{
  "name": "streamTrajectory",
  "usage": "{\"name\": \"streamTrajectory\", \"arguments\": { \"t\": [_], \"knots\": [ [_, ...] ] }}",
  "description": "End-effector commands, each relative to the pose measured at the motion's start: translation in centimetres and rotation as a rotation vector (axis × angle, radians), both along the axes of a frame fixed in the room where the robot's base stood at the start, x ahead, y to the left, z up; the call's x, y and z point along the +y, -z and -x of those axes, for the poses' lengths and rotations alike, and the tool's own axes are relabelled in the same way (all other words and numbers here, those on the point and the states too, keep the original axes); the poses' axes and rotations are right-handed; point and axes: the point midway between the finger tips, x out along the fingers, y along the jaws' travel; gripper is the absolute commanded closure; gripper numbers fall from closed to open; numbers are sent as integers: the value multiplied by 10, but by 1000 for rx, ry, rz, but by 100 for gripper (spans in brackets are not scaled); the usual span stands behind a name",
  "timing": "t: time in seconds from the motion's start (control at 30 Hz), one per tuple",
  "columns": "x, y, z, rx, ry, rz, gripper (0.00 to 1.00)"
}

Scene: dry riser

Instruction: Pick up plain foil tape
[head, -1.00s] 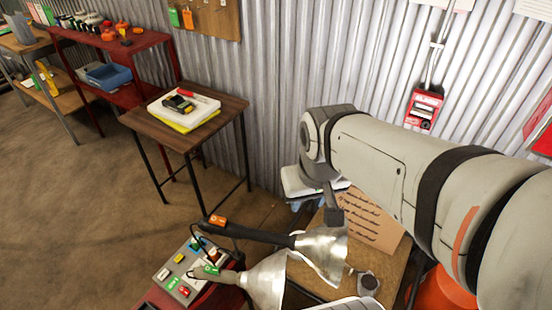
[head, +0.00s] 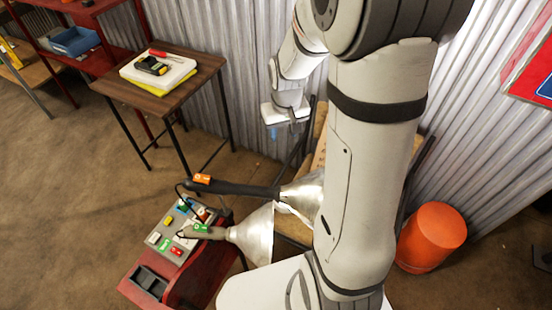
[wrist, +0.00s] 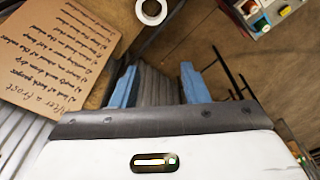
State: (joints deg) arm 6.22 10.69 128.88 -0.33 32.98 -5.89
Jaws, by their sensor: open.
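A silver-white tape roll (wrist: 151,11) with an open centre, which looks like the plain foil tape, lies at the top edge of the wrist view and is cut off there. It is beyond my fingertips, near the edge of a brown board, and I cannot make it out in the head view, where my arm covers much of that area. My gripper (wrist: 158,75) has two blue fingers spread apart with nothing between them. In the head view my gripper (head: 274,130) hangs beside the corrugated wall, above and behind the metal cones.
A handwritten cardboard sheet (wrist: 58,55) lies left of my fingers. A small wooden table (head: 185,88) stands at back left, an orange bucket (head: 432,238) at right.

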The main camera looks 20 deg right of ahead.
Motion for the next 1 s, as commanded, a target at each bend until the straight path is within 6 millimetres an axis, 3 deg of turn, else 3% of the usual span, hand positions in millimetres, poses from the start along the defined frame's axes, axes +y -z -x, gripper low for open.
{"name": "streamTrajectory", "arguments": {
  "t": [0.1, 0.33, 0.5, 0.7, 0.8, 1.0],
  "knots": [
    [-15, 46, -23, 28, 4, -2, 59],
    [-41, 137, -51, 63, 5, -4, 59],
    [-60, 214, -57, 89, 7, -8, 59],
    [-76, 298, -50, 115, 7, -14, 59],
    [-80, 329, -44, 123, 6, -16, 59],
    [-84, 360, -36, 129, 6, -17, 59]
  ]
}}
